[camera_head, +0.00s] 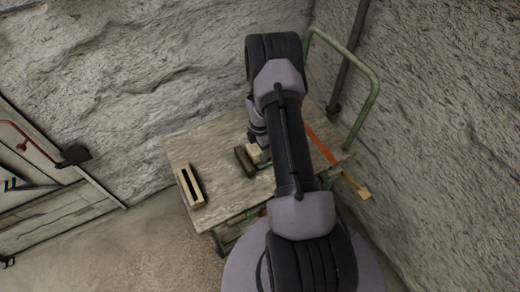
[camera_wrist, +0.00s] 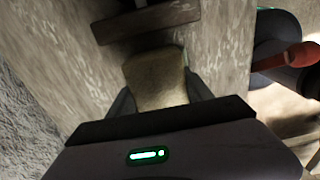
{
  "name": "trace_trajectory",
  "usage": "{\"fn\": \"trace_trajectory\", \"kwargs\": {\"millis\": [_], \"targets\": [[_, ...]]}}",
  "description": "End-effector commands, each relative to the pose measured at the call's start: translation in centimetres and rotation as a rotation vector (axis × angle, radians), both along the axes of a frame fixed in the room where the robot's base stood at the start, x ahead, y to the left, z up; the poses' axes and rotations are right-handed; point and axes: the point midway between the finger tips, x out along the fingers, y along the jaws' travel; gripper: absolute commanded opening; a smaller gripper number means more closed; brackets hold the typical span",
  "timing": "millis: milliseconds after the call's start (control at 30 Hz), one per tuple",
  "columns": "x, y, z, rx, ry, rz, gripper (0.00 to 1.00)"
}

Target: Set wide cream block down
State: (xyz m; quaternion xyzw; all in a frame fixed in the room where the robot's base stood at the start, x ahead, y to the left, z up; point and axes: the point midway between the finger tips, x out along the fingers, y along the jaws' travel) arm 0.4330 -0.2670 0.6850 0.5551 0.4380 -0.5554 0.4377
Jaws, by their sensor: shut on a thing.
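The wide cream block (camera_wrist: 156,78) sits between the two fingers of my gripper (camera_wrist: 160,100) in the wrist view, which are shut on it. In the head view the cream block (camera_head: 255,153) shows just left of my arm, over the wooden cart top (camera_head: 215,150). My arm hides most of the gripper there. Whether the block touches the cart top I cannot tell.
A dark brown block (camera_head: 244,160) lies close to the left of the cream block; it also shows ahead in the wrist view (camera_wrist: 145,22). A pale slotted block (camera_head: 190,187) lies at the cart's left edge. A green rail (camera_head: 372,95) rises at right.

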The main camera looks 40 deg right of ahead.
Motion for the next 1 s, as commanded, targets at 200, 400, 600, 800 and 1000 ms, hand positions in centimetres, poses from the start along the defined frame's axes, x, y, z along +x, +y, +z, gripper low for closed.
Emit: {"fn": "trace_trajectory", "kwargs": {"millis": [200, 400, 600, 800, 1000], "targets": [[0.1, 0.0, 0.1, 0.000, -0.001, 0.000, 0.00], [0.1, 0.0, 0.0, 0.000, -0.001, 0.000, 0.00], [0.1, 0.0, -0.3, 0.000, -0.001, 0.000, 0.00], [0.1, 0.0, -0.7, 0.000, -0.001, 0.000, 0.00], [0.1, 0.0, -1.1, 0.000, -0.001, 0.000, 0.00]]}}
